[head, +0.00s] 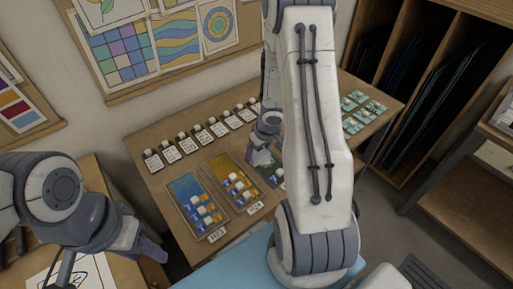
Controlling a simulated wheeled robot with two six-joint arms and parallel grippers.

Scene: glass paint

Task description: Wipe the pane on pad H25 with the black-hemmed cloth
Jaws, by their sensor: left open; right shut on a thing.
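Three pads with coloured panes stand on the wooden table. The left pane (184,187) is blue and the middle pane (221,165) is amber. The right pane (274,177) is dark blue-green and mostly hidden by my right arm. The front labels are tiny; the left two look like H23 and H24, and the third pad's label is hidden. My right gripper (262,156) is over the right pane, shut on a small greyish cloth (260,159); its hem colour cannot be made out. My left gripper (153,250) is open and empty, in front of the table's left side.
A row of labelled jars (187,144) lines the table's back. Green glass pieces (362,108) lie at the right. A rack of dark sheets (395,65) stands beyond. A drawing (60,270) lies lower left.

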